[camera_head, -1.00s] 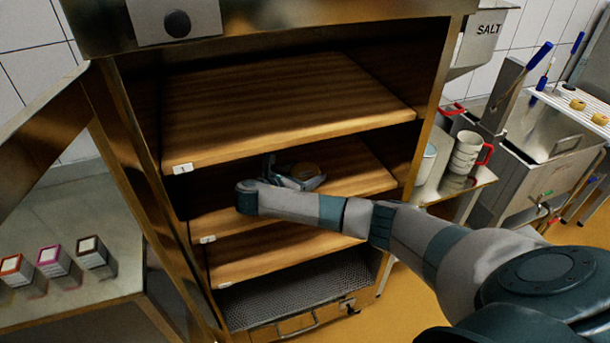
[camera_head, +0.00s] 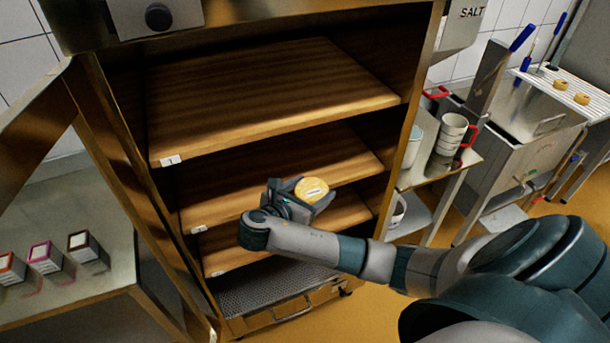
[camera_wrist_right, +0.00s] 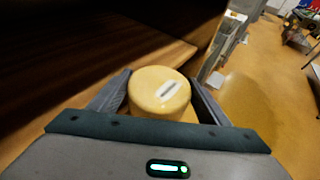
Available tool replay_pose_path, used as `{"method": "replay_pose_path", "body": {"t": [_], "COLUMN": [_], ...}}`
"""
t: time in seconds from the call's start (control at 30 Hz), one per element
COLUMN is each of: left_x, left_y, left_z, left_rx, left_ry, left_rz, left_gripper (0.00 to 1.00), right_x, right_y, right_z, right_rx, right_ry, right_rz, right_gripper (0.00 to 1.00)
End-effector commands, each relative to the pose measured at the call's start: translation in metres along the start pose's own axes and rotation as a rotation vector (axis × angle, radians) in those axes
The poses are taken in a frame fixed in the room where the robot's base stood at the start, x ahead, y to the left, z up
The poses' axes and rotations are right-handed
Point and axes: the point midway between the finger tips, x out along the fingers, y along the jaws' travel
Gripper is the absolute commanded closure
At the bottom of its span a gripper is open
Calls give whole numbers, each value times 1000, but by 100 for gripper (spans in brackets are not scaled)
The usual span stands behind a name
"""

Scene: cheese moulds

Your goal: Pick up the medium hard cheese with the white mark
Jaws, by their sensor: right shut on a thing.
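A round yellow cheese (camera_head: 311,189) with a white mark on its top is held by my right gripper (camera_head: 302,194), in front of the middle shelves of the open cabinet. In the right wrist view the cheese (camera_wrist_right: 160,90) sits between the two fingers of my right gripper (camera_wrist_right: 158,96), with the white mark facing up. The gripper is shut on it. The cheese looks clear of the shelf boards. My left gripper is not in view.
The cabinet has a top shelf (camera_head: 270,95), a middle shelf (camera_head: 340,150) and a lower shelf (camera_head: 225,255), all bare where visible. Its door (camera_head: 100,150) stands open at left. Small boxes (camera_head: 88,248) stand on a left table. Stacked cups (camera_head: 450,135) stand at right.

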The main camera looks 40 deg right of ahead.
Motion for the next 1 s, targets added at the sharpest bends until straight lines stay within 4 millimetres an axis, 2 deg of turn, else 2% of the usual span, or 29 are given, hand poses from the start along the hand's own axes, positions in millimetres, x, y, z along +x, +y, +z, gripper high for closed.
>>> {"method": "replay_pose_path", "body": {"t": [0.1,0.33,1.0], "left_x": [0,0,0], "left_y": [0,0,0], "left_z": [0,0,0], "left_rx": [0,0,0], "left_ry": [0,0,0], "left_rz": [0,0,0], "left_gripper": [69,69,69], "right_x": [-8,-18,-19], "right_y": [-14,-29,-32], "right_z": [-4,-6,-6], "right_rx": [1,2,1], "right_ry": [1,-1,-2], "right_rz": [-1,-1,0], "right_gripper": [51,51,51]}}
